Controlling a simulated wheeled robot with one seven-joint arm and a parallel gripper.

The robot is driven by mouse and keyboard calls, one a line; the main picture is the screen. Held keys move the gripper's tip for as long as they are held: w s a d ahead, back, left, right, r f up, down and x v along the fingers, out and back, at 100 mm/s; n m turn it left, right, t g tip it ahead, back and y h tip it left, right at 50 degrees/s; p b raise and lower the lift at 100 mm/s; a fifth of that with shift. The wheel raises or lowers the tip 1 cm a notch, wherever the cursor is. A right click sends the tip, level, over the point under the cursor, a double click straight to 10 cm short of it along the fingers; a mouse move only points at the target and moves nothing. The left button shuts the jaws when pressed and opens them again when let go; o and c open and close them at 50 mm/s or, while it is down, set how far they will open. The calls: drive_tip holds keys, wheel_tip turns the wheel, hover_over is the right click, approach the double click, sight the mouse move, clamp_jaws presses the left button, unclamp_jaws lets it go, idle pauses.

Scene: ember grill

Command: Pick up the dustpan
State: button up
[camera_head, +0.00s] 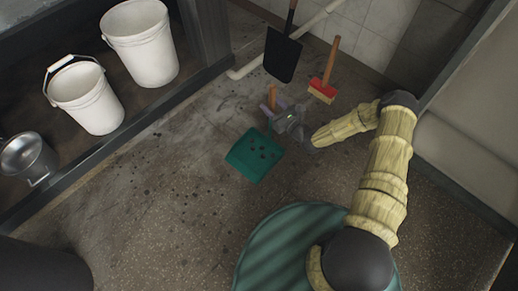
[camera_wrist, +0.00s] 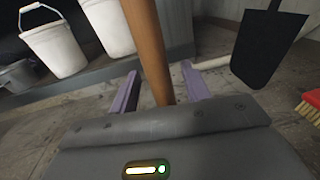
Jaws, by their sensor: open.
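The green dustpan (camera_head: 254,157) lies on the floor in the head view, with dark specks on its pan. Its upright wooden handle (camera_head: 272,94) rises by my gripper (camera_head: 273,108). In the wrist view the handle (camera_wrist: 146,40) stands between the two purple fingers of my gripper (camera_wrist: 161,78). The fingers are open, one on each side, with gaps showing. The lower handle is hidden behind my gripper body, and the pan is out of sight in the wrist view.
A red brush with a wooden handle (camera_head: 325,88) and a black shovel (camera_head: 281,56) stand near the back wall. Two white buckets (camera_head: 140,42) and a metal pail (camera_head: 28,156) are on the low shelf at left. The floor left of the dustpan is clear except for specks.

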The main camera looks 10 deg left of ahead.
drive_tip(key=shift+w+a, duration=0.1)
drive_tip(key=shift+w, duration=0.05)
drive_tip(key=shift+c, duration=0.2)
drive_tip(key=shift+r, duration=0.1)
clamp_jaws()
